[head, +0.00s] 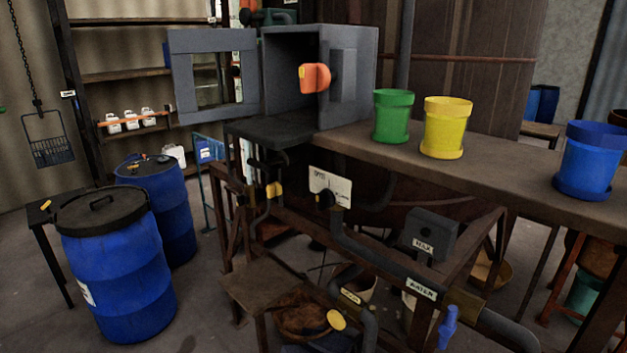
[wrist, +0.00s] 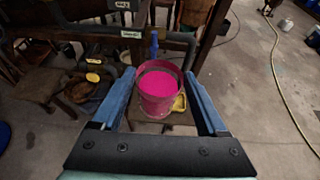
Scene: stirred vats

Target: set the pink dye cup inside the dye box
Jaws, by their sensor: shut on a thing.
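The pink dye cup (wrist: 158,95) shows in the wrist view, upright between the two blue fingers of my gripper (wrist: 163,78). The gripper is shut on it, and bright pink fills the round inside of the cup. Neither the cup nor my gripper shows in the head view. In the head view, a grey box (head: 364,62), which I take as the dye box, stands at the left end of a brown bench. Its windowed door (head: 184,84) is swung open to the left. Part of the dark inside shows, and the rest is hidden.
An orange knob (head: 315,77) sticks out at the box's right side. A green pot (head: 392,116), a yellow pot (head: 446,128) and a blue pot (head: 588,160) stand on the bench (head: 510,165). Pipes run below it. Blue drums (head: 118,265) stand at left.

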